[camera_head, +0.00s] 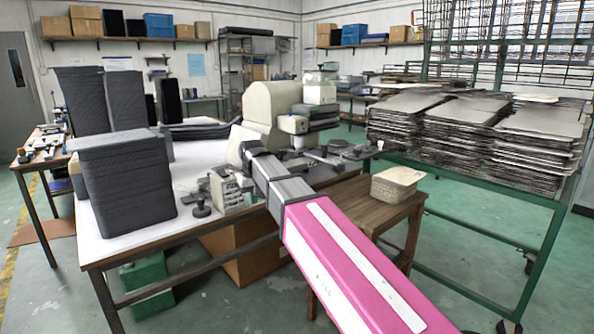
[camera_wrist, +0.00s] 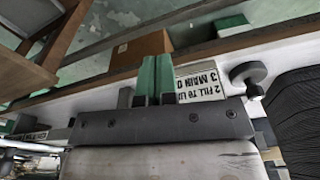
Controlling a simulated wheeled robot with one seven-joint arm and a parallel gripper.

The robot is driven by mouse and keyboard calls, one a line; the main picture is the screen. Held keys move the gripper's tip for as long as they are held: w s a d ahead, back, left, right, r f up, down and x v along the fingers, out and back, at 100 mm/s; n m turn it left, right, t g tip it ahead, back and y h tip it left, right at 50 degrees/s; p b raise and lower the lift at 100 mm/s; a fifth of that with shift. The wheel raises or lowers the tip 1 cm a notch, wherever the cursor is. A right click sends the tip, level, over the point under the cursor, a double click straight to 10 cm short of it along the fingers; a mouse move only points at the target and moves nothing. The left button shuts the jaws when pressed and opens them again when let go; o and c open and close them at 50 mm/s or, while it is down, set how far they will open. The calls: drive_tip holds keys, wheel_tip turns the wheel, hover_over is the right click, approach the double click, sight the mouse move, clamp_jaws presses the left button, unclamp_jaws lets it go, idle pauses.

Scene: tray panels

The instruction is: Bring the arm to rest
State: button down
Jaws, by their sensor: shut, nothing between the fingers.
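My arm (camera_head: 345,265), pink with a white strip, reaches from the lower right of the head view up over the table. Its grey far end lies in front of the beige machine. My gripper (camera_wrist: 154,78) shows in the wrist view as two green fingers side by side, shut with nothing between them. Just beyond the fingers is a white printed label (camera_wrist: 200,80), seen upside down, near the table edge. I cannot make out the fingers in the head view.
The white-topped table (camera_head: 150,238) holds a stack of dark trays (camera_head: 125,185) at the left and the beige machine (camera_head: 272,108). A wooden stool (camera_head: 350,200) bears a pale box (camera_head: 397,183). A green rack (camera_head: 455,180) with stacked panels stands right. Open floor lies at the lower right.

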drive_tip(key=s+d+f+m, duration=0.2)
drive_tip(key=d+f+m, duration=0.1)
drive_tip(key=d+f, duration=1.35)
drive_tip(key=s+d+f+m, duration=0.1)
drive_tip(key=s+d+f, duration=0.4)
drive_tip(key=d, duration=0.4)
drive_tip(key=s+d+f+m+g, duration=0.1)
drive_tip(key=s+d+f, duration=0.5)
drive_tip(key=d+f, duration=0.2)
drive_tip(key=shift+d+f+m+h, duration=0.25)
drive_tip(key=shift+d+m+h, duration=0.05)
drive_tip(key=shift+d+m, duration=0.1)
drive_tip(key=w+a+r+n+t+y, duration=0.15)
drive_tip(key=w+a+r+n, duration=0.25)
drive_tip(key=w+a+r, duration=1.65)
drive_tip(key=a+r+n, duration=0.2)
drive_tip(key=a+r, duration=1)
drive_tip(key=r, duration=0.4)
drive_tip(key=a+r+n+t+y, duration=0.1)
drive_tip(key=a+r+n, duration=0.1)
drive_tip(key=a+r, duration=1)
wheel_tip(320, 180, up, 4)
drive_tip(key=shift+a+f, duration=0.15)
